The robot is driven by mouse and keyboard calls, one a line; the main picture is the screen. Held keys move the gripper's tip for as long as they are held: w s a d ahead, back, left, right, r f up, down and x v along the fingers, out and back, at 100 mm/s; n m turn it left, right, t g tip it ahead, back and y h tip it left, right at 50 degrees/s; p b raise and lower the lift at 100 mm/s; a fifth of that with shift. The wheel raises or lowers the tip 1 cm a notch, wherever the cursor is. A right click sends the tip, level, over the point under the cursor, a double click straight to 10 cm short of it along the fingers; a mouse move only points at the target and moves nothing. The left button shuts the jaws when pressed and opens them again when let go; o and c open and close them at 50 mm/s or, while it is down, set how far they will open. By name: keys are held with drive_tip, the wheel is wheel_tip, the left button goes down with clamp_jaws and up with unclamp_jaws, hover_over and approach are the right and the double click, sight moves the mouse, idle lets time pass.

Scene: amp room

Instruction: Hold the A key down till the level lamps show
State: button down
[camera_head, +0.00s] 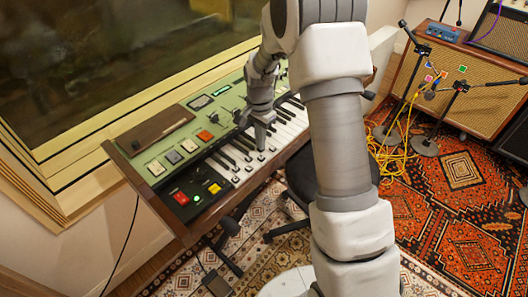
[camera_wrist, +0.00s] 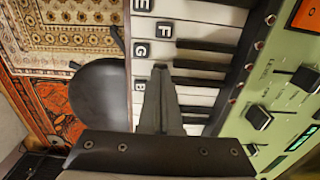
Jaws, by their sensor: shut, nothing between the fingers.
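The green-topped organ (camera_head: 170,140) stands along the window with its row of white and black keys.
A brown box (camera_head: 148,128) lies on top. A dark stool seat (camera_wrist: 98,92) is in front. Yellow cables (camera_head: 395,155) and microphone stands are at right.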

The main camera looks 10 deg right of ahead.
drive_tip(key=shift+f+b, duration=0.35)
drive_tip(key=shift+f, duration=0.3)
drive_tip(key=shift+r, duration=0.1)
idle(1.5)
drive_tip(key=shift+r+p, duration=2.6)
drive_tip(key=shift+r, duration=0.95)
